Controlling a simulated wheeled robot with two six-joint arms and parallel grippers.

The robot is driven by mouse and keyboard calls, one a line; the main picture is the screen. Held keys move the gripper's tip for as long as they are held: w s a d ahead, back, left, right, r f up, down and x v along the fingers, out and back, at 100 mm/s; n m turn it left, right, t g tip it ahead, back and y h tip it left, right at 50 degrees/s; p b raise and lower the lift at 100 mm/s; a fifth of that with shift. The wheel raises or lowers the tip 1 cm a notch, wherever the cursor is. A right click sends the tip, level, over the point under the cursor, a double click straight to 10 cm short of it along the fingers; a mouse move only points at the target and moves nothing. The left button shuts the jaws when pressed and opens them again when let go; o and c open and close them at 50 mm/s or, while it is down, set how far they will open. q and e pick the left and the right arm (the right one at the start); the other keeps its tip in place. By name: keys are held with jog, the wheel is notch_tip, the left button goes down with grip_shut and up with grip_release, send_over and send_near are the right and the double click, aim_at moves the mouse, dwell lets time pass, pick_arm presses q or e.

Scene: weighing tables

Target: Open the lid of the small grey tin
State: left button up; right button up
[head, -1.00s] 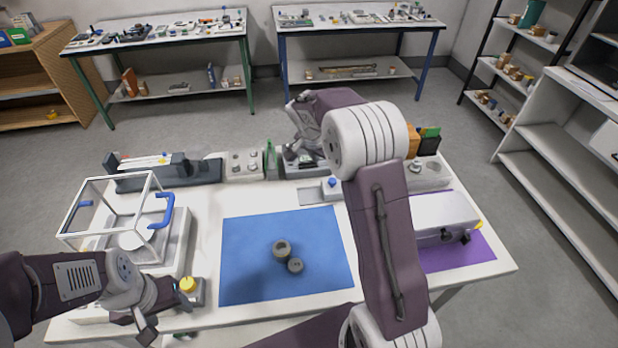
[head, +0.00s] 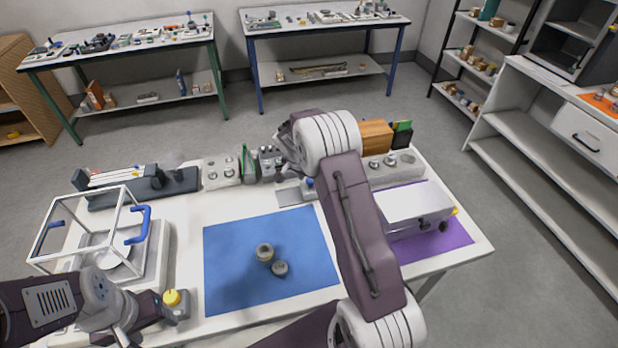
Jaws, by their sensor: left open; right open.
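Two small round grey objects stand touching or nearly touching on the blue mat (head: 225,285). The larger (head: 265,252) has a pale ring-like top; the smaller (head: 280,268) is darker with a small raised centre. A silver-grey box (head: 412,206) with dark front fittings lies closed on the purple mat (head: 460,235). I cannot tell for certain which is the small grey tin. My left gripper (head: 125,336) is open at the bottom left, partly cut off, away from these objects. My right gripper (head: 285,168) is open over the table's back, partly hidden by my own arm.
A glass-sided balance (head: 150,275) with a blue handle stands at the left. A yellow knob (head: 172,298) is near the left gripper. Weight blocks (head: 220,173) line the back edge. The blue mat is otherwise clear. Shelves (head: 555,190) stand to the right.

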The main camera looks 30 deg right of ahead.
jog(key=shift+c, duration=0.3)
grip_shut()
dwell(1.0)
